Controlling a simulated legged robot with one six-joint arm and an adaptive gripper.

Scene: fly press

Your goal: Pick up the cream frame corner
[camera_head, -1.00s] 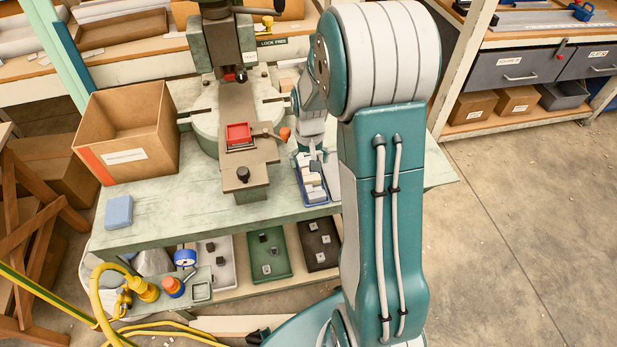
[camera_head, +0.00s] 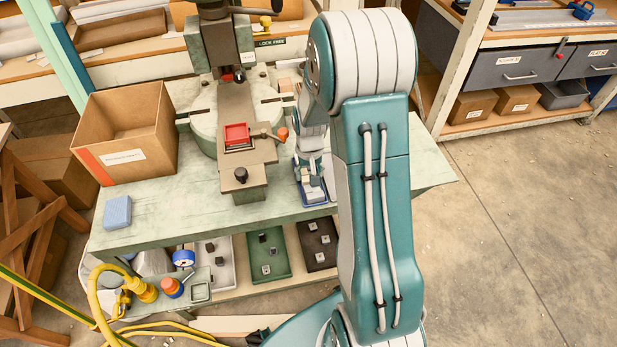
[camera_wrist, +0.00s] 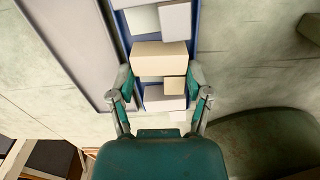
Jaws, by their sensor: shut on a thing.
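The cream frame corner (camera_wrist: 160,58) is a pale block in the blue-rimmed tray, in the wrist view. A small cream part shows below its right end. My gripper (camera_wrist: 160,76) has one finger at each side of it and is shut on it. The piece still appears down among the others in the tray; I cannot tell whether it is lifted. In the head view, the tray (camera_head: 317,201) is on the bench's right part, and my arm and gripper hide much of it.
White and grey blocks (camera_wrist: 176,22) lie close around the cream piece in the tray. The press bed with a red part (camera_head: 236,134) stands left of the tray. A cardboard box (camera_head: 125,135) and a blue block (camera_head: 117,212) are further left on the bench (camera_head: 190,205).

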